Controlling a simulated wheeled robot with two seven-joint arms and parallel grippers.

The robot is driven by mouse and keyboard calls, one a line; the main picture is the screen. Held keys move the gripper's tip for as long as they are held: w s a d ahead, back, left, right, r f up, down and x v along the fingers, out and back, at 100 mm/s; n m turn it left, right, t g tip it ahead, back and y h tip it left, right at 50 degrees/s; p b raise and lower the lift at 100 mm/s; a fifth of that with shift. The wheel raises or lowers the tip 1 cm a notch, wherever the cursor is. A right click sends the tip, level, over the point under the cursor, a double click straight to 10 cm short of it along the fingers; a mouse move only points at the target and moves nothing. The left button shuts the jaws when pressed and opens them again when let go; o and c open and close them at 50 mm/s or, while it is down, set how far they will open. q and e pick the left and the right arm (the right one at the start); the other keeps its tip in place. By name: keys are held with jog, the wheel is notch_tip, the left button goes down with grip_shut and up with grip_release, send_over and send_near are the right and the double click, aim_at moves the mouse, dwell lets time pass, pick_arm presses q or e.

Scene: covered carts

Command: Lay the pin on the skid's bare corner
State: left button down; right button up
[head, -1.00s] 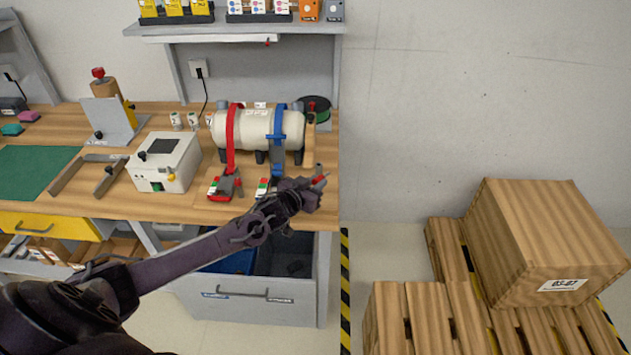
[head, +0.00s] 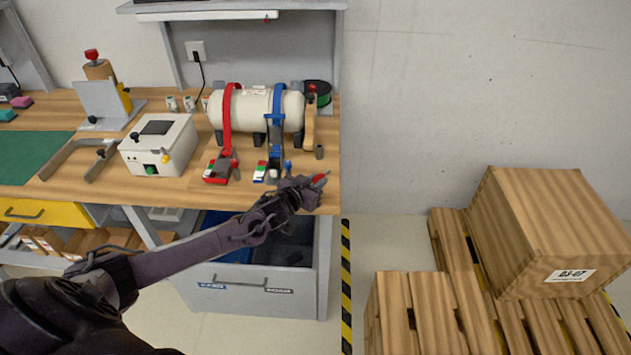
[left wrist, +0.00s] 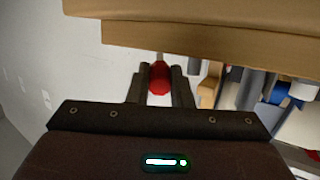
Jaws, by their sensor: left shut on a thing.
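The pin, with a red body (head: 319,181), is in my left gripper (head: 312,187). In the left wrist view its red part (left wrist: 159,77) shows between the two dark fingers, which are shut on it; the rest is mostly hidden. In the head view the gripper is at the right front end of the workbench, left of the skid and apart from it. The skid (head: 400,297) is a wooden slatted pallet on the floor at the right. A large wooden box (head: 545,235) covers its back and right part; its front left slats are bare. My right gripper is not in view.
The workbench (head: 225,195) bears a cream tank (head: 255,108) with red and blue straps, and a white box (head: 160,146). An open drawer (head: 250,288) is below my left arm. A striped floor line (head: 346,285) runs between bench and skid.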

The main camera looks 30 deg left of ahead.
pick_arm(q)
jog(key=shift+f+b, duration=0.3)
jog(key=shift+f, duration=0.2)
dwell(0.3)
jog(key=c, duration=1.2)
grip_release()
jog(key=shift+s, duration=0.15)
jog(key=shift+s, duration=0.35)
jog(key=v, duration=0.6)
jog(key=shift+s+r+b, duration=0.25)
jog(key=shift+s+b, duration=0.1)
